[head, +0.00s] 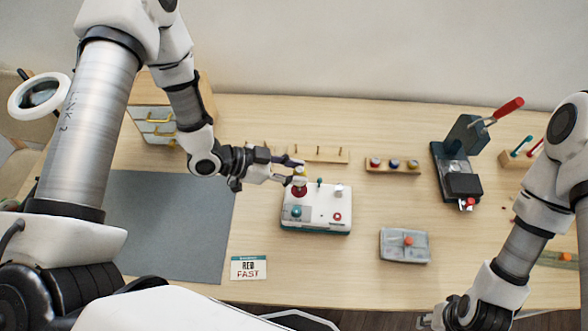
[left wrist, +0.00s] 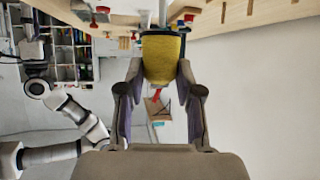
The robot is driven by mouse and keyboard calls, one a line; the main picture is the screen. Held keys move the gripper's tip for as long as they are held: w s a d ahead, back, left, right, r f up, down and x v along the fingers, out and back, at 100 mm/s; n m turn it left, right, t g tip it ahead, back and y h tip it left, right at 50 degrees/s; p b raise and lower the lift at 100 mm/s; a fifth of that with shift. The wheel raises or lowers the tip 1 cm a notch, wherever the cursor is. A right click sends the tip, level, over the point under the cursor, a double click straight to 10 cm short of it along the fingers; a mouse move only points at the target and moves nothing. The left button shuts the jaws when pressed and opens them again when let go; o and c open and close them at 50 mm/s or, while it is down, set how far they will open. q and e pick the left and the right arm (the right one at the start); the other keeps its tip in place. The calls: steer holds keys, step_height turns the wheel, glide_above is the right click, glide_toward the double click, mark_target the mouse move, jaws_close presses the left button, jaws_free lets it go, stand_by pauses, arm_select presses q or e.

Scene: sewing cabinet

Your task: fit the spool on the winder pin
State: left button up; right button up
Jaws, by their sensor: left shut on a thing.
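My left gripper (head: 294,171) is shut on a yellow spool (left wrist: 163,58), whose sides touch both fingers in the left wrist view. In the head view the spool (head: 300,171) shows small at the fingertips, over the back left of the white winder (head: 318,215). A round red part (head: 299,191) of the winder lies just below the spool. The winder pin is not clearly visible there, and I cannot tell whether the spool is around it or above it.
A rack with pegs (head: 318,154) stands behind the winder. A holder with several spools (head: 393,166) and a dark lever press (head: 457,170) are to the right. A grey box (head: 405,246) is in front right. A grey mat (head: 170,225) and "RED FAST" card (head: 249,268) lie left.

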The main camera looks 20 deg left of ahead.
arm_select(q)
steer(key=shift+f+b, duration=1.6)
steer(key=shift+f, duration=0.6)
stand_by(3.7)
steer(key=o, duration=0.9)
steer(key=shift+a+r, duration=0.1)
steer(key=v, duration=1.1)
steer(key=shift+s+a+r, duration=0.15)
steer(key=shift+s+a, duration=0.05)
steer(key=shift+a, duration=0.15)
